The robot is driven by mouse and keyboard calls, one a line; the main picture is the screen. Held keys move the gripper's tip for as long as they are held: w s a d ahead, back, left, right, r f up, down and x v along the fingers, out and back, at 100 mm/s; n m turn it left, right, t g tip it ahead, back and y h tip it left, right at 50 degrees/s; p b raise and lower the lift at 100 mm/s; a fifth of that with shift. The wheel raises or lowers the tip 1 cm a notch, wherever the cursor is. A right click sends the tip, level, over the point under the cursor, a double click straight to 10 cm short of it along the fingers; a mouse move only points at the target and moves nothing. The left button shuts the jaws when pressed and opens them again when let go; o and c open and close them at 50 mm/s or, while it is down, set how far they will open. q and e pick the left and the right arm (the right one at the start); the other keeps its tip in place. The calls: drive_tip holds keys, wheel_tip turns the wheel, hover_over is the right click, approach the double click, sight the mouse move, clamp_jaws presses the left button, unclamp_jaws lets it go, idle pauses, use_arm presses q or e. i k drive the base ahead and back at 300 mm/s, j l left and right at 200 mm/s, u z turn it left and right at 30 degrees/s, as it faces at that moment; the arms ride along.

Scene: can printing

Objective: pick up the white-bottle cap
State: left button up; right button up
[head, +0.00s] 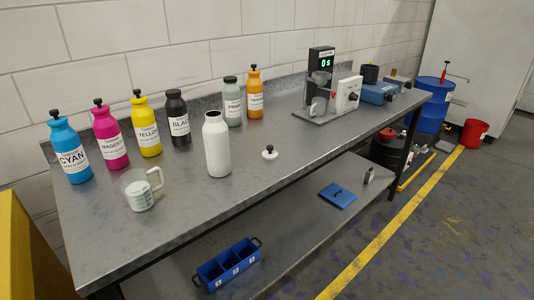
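The white-bottle cap (269,153), white with a small dark knob on top, lies on the metal table right of the white bottle. The white bottle (217,146) stands upright and uncapped, its dark mouth showing. The cap is apart from the bottle, with bare table around it. Neither of my grippers shows in the head view.
Cyan (70,151), magenta (109,136), yellow, black and other bottles line the wall side of the workbench (187,200). A measuring cup (138,190) stands front left. A machine with a display (321,62) stands further right. The table front near the cap is clear.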

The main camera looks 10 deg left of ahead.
sight(269, 155)
drive_tip(key=u, duration=0.25)
drive_tip(key=i+l+u, duration=0.25)
drive_tip(key=l+u, duration=0.25)
drive_tip(key=i+l+u, duration=0.2)
drive_tip(key=l, duration=0.15)
drive_tip(key=i+l+u, duration=0.1)
drive_tip(key=l, duration=0.4)
drive_tip(key=i+l+u, duration=0.15)
drive_tip(key=l, duration=0.4)
